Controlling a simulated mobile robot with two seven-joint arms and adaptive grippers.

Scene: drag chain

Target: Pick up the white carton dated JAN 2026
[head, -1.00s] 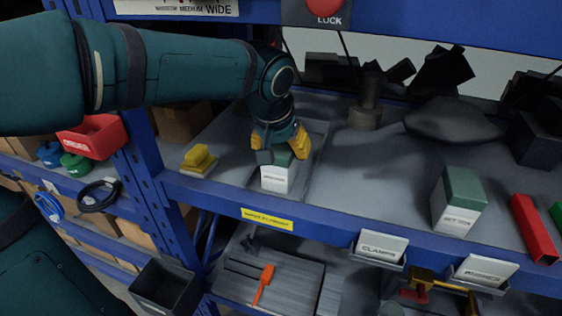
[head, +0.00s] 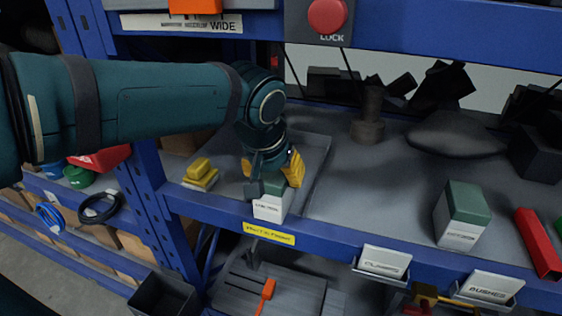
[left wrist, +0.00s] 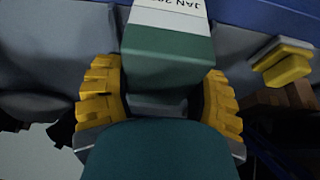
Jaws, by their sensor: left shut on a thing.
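A white carton with a green top (head: 270,208) is held in my left gripper (head: 272,172) near the front edge of the middle shelf. The left wrist view shows its green face (left wrist: 168,55) and white face with "JAN 20" readable; the rest of the date is cut off. The yellow fingers of the left gripper (left wrist: 162,100) are on both sides of it. In the head view the carton overlaps the shelf's front rail; I cannot tell its exact height. A second white and green carton (head: 461,217) stands farther right; its print is unclear. My right gripper is not in view.
A shallow grey tray (head: 318,158) lies behind the held carton. Yellow blocks (head: 200,174) sit left of it. A red bar (head: 538,243) lies at right. A blue upright (head: 165,205) stands at left. The shelf between the cartons is clear.

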